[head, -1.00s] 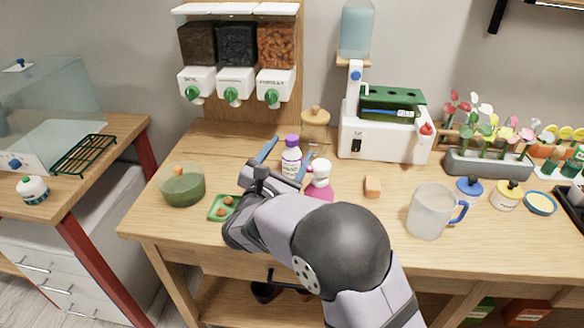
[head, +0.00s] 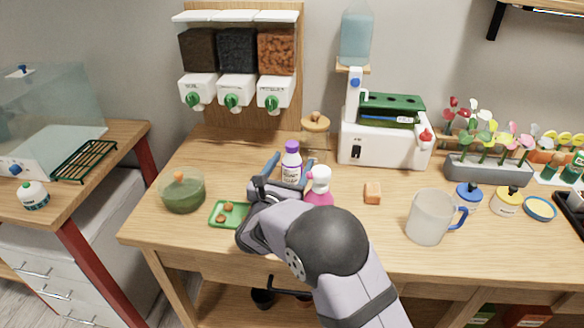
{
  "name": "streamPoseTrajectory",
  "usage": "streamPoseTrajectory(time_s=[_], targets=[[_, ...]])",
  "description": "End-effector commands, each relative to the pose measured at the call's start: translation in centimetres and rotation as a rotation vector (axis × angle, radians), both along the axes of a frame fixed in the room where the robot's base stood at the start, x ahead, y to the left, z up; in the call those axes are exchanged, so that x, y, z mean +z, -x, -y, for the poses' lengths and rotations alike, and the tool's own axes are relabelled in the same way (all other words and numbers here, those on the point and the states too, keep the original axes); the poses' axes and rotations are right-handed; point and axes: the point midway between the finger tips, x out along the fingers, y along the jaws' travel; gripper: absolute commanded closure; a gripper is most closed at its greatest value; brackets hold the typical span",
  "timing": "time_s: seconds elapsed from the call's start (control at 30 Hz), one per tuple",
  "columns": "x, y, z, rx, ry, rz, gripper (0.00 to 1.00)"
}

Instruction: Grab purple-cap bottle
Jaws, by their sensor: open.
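The purple-cap bottle (head: 291,164) stands upright on the wooden bench near its middle. It is white with a printed label, and its lower part is hidden by my gripper. My gripper (head: 288,167) is open, with its blue fingers pointing toward the back of the bench. One finger shows to the left of the bottle and the other is mostly hidden near its right side. Whether the fingers touch the bottle cannot be told.
A pink bottle with a white top (head: 320,186) stands just right of my gripper. A green tray (head: 232,208) and a green bowl (head: 183,195) are at left. A jar with a wooden lid (head: 315,128) stands behind. An orange block (head: 373,191) and a mug (head: 428,218) are at right.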

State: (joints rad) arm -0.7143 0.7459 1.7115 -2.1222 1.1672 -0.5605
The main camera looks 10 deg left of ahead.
Motion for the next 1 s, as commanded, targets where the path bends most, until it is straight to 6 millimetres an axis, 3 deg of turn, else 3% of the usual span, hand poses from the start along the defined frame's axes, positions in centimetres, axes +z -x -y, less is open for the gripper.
streamPoseTrajectory(time_s=[0.3, 0.63, 0.87, 0.9, 1.0], targets=[[0.0, -3.7, 0.8, -0.001, 0.001, 0.0, 0.36], [-0.1, -4.2, 0.8, 0.001, 0.001, 0.0, 0.36], [-0.1, -4.2, 0.8, 0.0, 0.0, 0.0, 0.88], [0.1, -4.2, 0.8, 0.0, -0.001, 0.004, 0.94], [0.1, -4.2, 0.8, 0.0, -0.001, 0.004, 0.94]])
